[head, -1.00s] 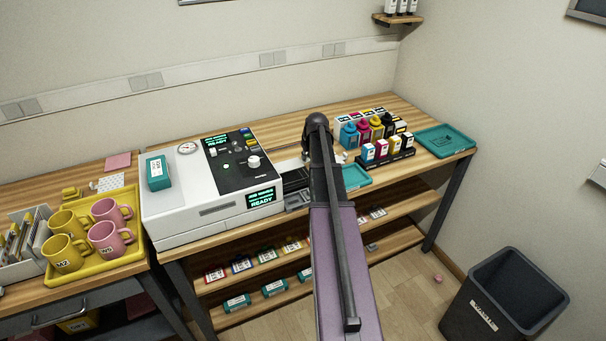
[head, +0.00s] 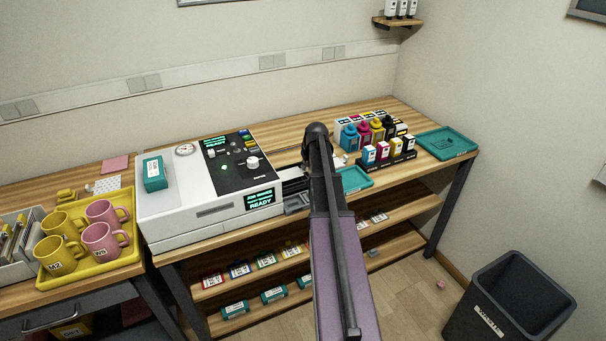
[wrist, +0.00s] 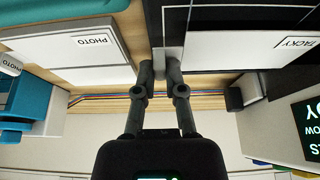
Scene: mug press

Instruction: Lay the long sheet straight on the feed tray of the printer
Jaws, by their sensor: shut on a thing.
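The white printer (head: 195,200) stands on the wooden bench, with its dark feed tray (head: 294,186) on its right side. In the wrist view the dark tray (wrist: 205,60) bears a white sheet marked TACKY (wrist: 245,48). A white piece marked PHOTO (wrist: 80,62) lies on the other side of my fingers, apart from them. My gripper (wrist: 159,68) is shut on a small grey block (wrist: 160,62) at the tray's edge. In the head view my arm hides the fingertips and most of the tray. I cannot tell which sheet is the long one.
A teal tray (head: 356,179) lies right of my arm, with ink bottles (head: 362,133) and cartridges behind it. Another teal tray (head: 447,143) is at the far right. A yellow tray (head: 84,273) of mugs is left of the printer. A dark bin (head: 505,300) stands on the floor.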

